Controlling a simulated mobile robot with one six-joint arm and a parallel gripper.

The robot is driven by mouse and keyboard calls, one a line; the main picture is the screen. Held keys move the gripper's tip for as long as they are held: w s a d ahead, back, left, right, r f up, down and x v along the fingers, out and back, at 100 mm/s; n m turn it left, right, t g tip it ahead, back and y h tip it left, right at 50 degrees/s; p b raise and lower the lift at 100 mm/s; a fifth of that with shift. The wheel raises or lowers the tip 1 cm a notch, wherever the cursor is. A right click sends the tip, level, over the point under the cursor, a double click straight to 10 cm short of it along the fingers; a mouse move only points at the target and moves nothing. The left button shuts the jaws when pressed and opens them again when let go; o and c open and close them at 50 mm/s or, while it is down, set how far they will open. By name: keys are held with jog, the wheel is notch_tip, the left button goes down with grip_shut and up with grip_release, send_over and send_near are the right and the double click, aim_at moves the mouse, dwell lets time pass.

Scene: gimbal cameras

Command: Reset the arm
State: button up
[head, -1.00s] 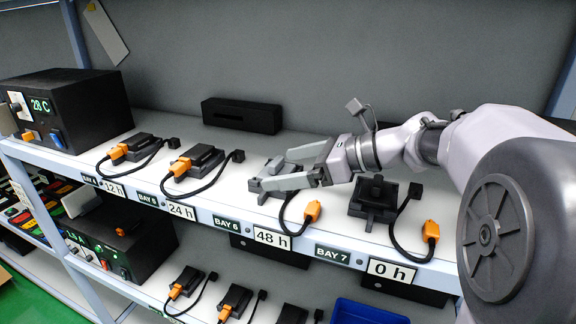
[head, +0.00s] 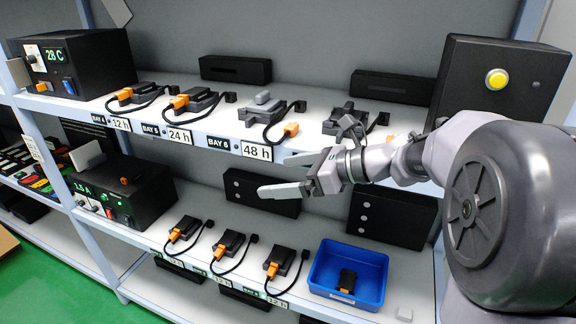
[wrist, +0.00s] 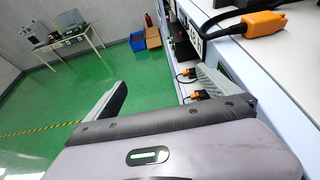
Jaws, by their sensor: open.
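My gripper (head: 285,174) is open and empty in the head view. It hangs in the air in front of the shelf rack, just below the upper shelf's front edge and above the lower shelf. In the wrist view my gripper (wrist: 155,85) shows its two fingers spread wide with nothing between them, over green floor. My arm reaches in from the right in the head view and hides part of the upper shelf near the rightmost bay.
The upper shelf (head: 205,124) holds several black devices with orange plugs and a box with a yellow button (head: 497,79). A blue bin (head: 380,265) stands on the lower shelf. In the wrist view an orange plug (wrist: 259,22) is close to the right finger.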

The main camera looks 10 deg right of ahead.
jog(key=s+a+f+n+g+h+b, duration=0.1)
jog(key=s+a+f+n+b, duration=0.2)
jog(key=f+b, duration=0.35)
jog(key=s+a+f+n+g+h+b, duration=0.1)
jog(key=s+f+n+b, duration=0.2)
jog(key=s+f+b, duration=0.4)
jog(key=s+a+f+n+g+h+b, duration=0.1)
jog(key=s+a+f+n+b, duration=0.25)
jog(key=f, duration=0.55)
jog(key=s+d+f+n+h+b, duration=0.4)
jog(key=s+f+n+b, duration=0.8)
jog(key=f, duration=0.5)
jog(key=shift+s+d+t+h+b, duration=0.25)
jog(key=shift+s+h+b, duration=0.25)
jog(key=shift+h+b, duration=0.5)
